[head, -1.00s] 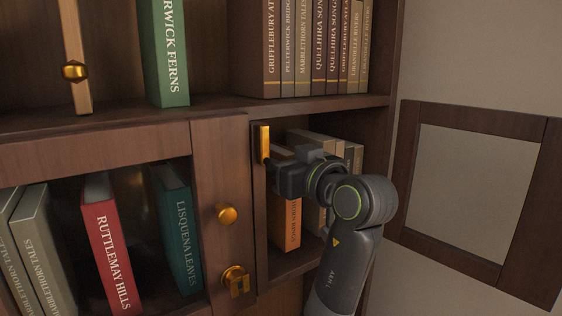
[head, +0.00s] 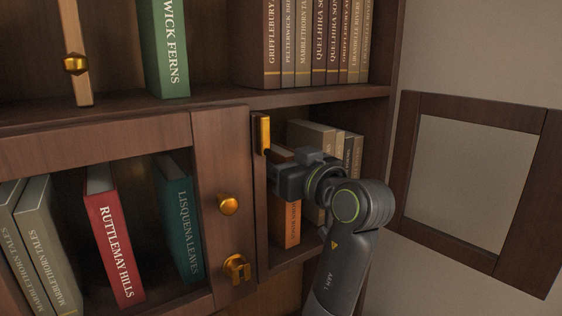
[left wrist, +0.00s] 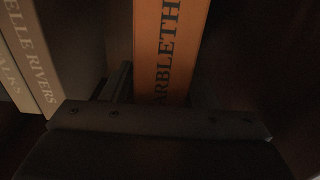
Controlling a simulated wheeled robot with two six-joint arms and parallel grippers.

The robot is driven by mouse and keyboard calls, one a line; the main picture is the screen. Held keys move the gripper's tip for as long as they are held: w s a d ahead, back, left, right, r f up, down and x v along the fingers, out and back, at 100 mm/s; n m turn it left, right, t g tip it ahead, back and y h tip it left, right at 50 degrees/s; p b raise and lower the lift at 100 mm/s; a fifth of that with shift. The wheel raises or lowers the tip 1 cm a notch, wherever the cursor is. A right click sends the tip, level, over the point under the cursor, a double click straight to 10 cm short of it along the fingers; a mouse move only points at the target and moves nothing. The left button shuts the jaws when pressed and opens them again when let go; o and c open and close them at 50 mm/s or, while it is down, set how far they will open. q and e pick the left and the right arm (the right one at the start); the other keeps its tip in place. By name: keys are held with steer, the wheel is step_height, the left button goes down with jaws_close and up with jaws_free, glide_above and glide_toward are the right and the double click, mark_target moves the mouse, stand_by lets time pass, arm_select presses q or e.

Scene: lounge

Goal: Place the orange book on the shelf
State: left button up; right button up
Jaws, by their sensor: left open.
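The orange book (head: 292,222) stands upright in the lower right compartment of the bookcase, its upper spine partly hidden behind my gripper. Its spine also fills the top middle of the left wrist view (left wrist: 170,50), with part of its lettering legible. My left gripper (head: 272,172) is open in front of this book. In the left wrist view its dark body crosses the bottom, and one finger (left wrist: 122,82) shows beside the spine. I cannot tell if it touches. The upper shelf (head: 220,108) holds a green book (head: 164,50) and a row of brown books (head: 315,45). My right gripper is not in view.
Beige books (head: 312,135) stand beside the orange book. A wooden post with a brass knob (head: 228,205) and latch borders the compartment on the left, with a brass handle (head: 263,133) near my gripper. An open framed door (head: 420,106) hangs at the right. The upper shelf has free room between its books.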

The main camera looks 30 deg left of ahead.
arm_select(q)
steer(key=shift+r, duration=0.25)
steer(key=b+v, duration=0.9)
steer(key=v, duration=0.3)
steer(key=shift+b, duration=0.35)
steer(key=shift+f, duration=0.15)
